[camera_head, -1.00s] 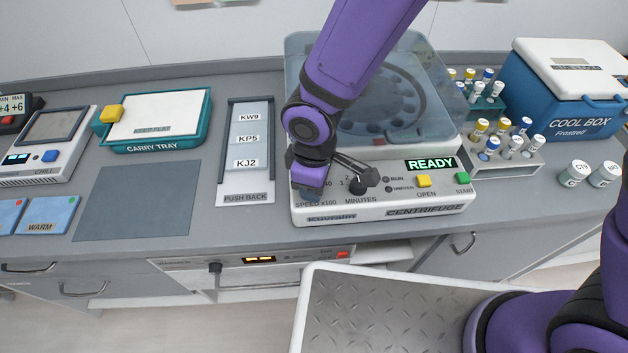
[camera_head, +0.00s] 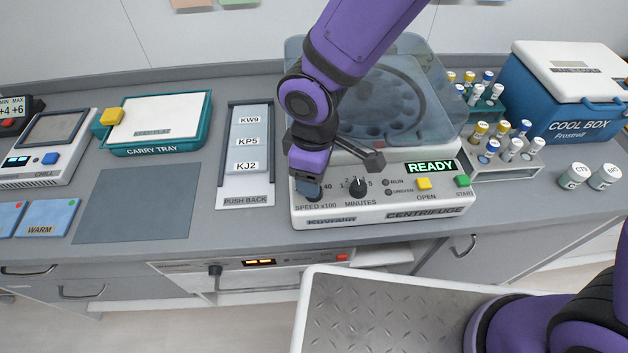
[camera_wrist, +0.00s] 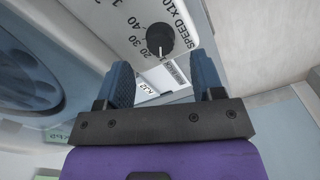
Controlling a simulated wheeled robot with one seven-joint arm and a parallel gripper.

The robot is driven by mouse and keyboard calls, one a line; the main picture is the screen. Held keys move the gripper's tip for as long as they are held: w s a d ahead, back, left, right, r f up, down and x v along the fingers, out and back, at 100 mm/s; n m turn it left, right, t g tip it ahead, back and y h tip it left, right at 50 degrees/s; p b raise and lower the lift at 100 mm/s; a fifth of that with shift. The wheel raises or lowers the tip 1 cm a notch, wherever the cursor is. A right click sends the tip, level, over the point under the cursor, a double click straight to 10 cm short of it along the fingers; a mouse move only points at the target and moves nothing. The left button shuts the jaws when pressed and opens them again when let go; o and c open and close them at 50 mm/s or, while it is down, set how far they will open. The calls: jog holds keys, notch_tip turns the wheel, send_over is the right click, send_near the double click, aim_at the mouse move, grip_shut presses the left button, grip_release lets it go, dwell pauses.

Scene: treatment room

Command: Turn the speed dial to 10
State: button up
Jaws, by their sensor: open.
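The white centrifuge (camera_head: 385,211) stands on the counter, with its speed dial at the front left of the panel. In the wrist view the speed dial (camera_wrist: 160,38) is a round black knob with a white pointer line toward the bottom of the picture; printed numbers such as 20 and 30 lie beside it. I cannot tell the exact setting. My gripper (camera_wrist: 163,76) is open, its two blue fingers apart, with the dial showing just beyond the gap between the tips. In the head view my gripper (camera_head: 308,188) covers the dial; contact cannot be told.
The minutes dial (camera_head: 358,187) is close to the right of my gripper, then the yellow OPEN button (camera_head: 424,184) and green START button (camera_head: 463,181). The clear lid (camera_head: 440,100) rises behind. A PUSH BACK rack (camera_head: 230,190) stands left. The grey mat (camera_head: 138,203) is empty.

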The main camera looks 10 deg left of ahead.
notch_tip(320, 180, up, 6)
jog(key=shift+r, duration=0.2)
dwell(0.5)
jog(key=w+d+r+m+t, duration=0.2)
jog(key=w+d+r+m, duration=0.15)
jog(key=d+r, duration=0.5)
jog(key=w+d+r+m+t, duration=0.15)
jog(key=d+r+m, duration=0.4)
jog(key=d, duration=0.65)
jog(key=s+d+r+m+t, duration=0.1)
jog(key=s+d+r+m, duration=0.2)
jog(key=s+d, duration=0.2)
jog(key=s+d+r+m+t, duration=0.1)
jog(key=s+d+r+m, duration=0.3)
jog(key=d, duration=0.6)
jog(key=shift+s+d+r, duration=0.15)
jog(key=shift+s+d, duration=0.1)
jog(key=shift+s, duration=0.1)
jog(key=shift+w, duration=0.1)
